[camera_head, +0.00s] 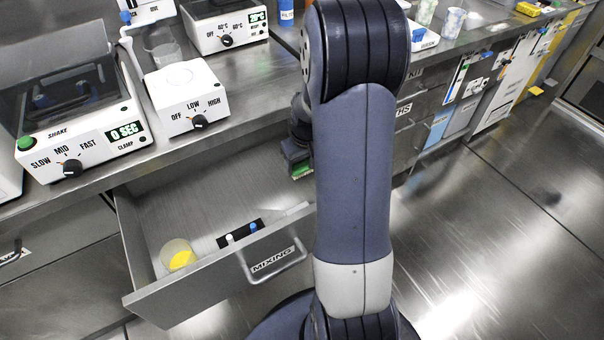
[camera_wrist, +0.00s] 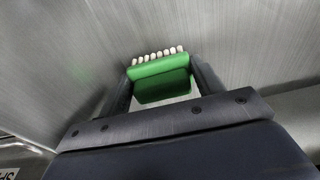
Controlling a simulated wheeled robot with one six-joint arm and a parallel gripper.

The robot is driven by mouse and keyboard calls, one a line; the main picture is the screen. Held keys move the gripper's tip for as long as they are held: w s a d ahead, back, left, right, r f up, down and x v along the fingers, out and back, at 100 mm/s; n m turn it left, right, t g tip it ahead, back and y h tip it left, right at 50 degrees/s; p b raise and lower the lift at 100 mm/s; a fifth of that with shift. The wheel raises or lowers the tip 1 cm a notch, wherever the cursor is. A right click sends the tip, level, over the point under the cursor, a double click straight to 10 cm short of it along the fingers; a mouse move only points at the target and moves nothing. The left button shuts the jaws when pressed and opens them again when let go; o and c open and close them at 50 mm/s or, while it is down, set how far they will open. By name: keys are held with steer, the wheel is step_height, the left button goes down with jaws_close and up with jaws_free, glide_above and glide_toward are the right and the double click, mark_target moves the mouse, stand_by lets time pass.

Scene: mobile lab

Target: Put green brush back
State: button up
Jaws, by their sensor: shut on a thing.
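My gripper (camera_wrist: 163,82) is shut on the green brush (camera_wrist: 160,68), which sits between the two fingers with its row of pale bristles pointing away from the wrist. In the head view my gripper (camera_head: 298,158) is partly hidden behind my own arm, above the right part of the open drawer (camera_head: 197,280). A small green edge of the brush (camera_head: 301,171) shows under it there. The drawer has a front label reading MIXING.
The drawer holds a round container with yellow contents (camera_head: 178,256) and a black rack (camera_head: 240,233) with white and blue pieces. On the bench above stand a shaker (camera_head: 72,130) and a stirrer (camera_head: 186,97). Open floor lies to the right.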

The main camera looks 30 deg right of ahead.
mark_target(303, 168)
step_height(303, 168, down, 4)
steer(key=shift+f+b, duration=0.1)
steer(key=shift+b, duration=0.3)
steer(key=o, duration=1)
steer(key=shift+c, duration=0.2)
step_height(303, 168, up, 12)
steer(key=s+p, duration=0.1)
steer(key=p, duration=0.1)
steer(key=shift+s+p, duration=0.35)
steer(key=shift+s, duration=0.05)
